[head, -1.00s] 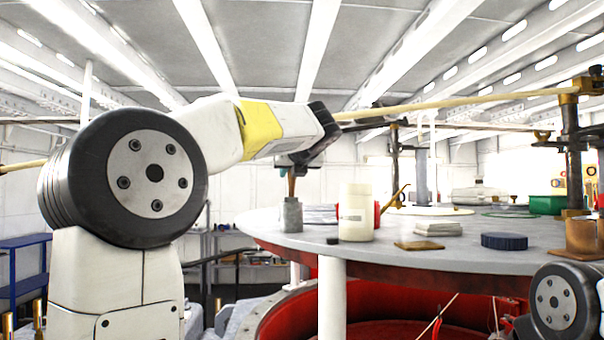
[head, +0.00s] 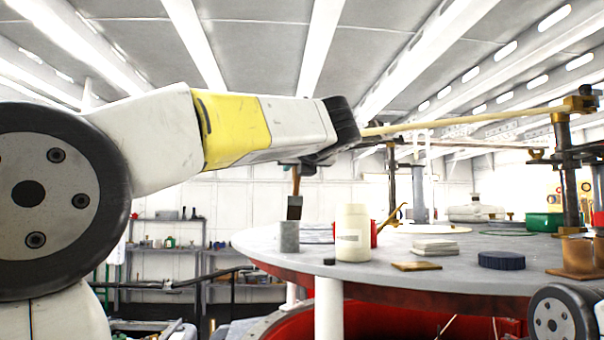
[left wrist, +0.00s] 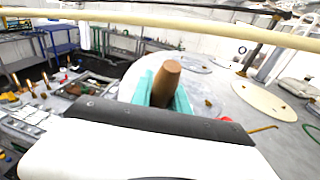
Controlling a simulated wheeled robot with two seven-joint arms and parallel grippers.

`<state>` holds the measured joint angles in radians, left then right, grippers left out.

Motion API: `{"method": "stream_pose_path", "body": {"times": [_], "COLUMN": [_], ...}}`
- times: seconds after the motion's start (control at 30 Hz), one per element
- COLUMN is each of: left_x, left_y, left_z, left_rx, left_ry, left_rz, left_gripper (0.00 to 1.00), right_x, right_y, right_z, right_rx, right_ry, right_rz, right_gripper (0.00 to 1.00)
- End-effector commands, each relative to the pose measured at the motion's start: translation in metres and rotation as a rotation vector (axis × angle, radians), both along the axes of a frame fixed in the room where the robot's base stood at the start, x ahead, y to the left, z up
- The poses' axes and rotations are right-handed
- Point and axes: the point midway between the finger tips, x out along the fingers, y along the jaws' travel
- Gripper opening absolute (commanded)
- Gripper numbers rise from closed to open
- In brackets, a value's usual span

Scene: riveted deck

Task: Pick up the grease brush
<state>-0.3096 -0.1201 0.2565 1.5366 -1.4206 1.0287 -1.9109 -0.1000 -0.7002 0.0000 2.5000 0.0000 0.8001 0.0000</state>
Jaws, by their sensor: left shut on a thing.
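The grease brush (head: 295,207) hangs upright from my left gripper (head: 297,170), with its wooden handle up and its dark lower part down. The gripper is shut on the handle. In the left wrist view the brown handle (left wrist: 166,80) sits between the teal fingers of my left gripper (left wrist: 164,92). A grey cylindrical cup (head: 289,237) stands on the round table right below the brush. The brush's dark part shows above the cup rim; whether its tip is still inside I cannot tell. My right gripper is not in view.
The round grey table (head: 390,277) carries a cream bottle (head: 353,235) close to the cup, a red thing behind it, a small black cap (head: 329,261), a flat brown block (head: 416,266), white pads (head: 435,246) and a dark blue disc (head: 501,260). A long pale rod runs above.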

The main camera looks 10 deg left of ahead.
Motion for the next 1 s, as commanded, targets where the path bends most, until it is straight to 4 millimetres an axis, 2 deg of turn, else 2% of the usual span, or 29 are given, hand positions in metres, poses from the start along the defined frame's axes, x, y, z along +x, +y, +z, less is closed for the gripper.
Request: {"method": "stream_pose_path", "body": {"times": [0.1,0.4,0.8,1.0], "left_x": [-0.032,-0.096,-0.128,-0.136], "left_y": [-0.016,-0.046,-0.062,-0.065], "left_z": [0.001,0.000,0.017,0.020], "left_rx": [0.001,0.000,-0.106,-0.125], "left_ry": [-0.003,-0.002,0.218,0.264], "left_rz": [-0.003,-0.003,0.000,-0.001], "left_gripper": [0.00,0.00,0.00,0.00], "right_x": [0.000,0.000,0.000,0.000], "right_y": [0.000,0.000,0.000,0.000], "right_z": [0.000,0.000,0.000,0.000], "right_rx": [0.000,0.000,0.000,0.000], "right_ry": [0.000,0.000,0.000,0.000], "right_rz": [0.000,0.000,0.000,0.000], "right_gripper": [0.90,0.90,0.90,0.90]}}
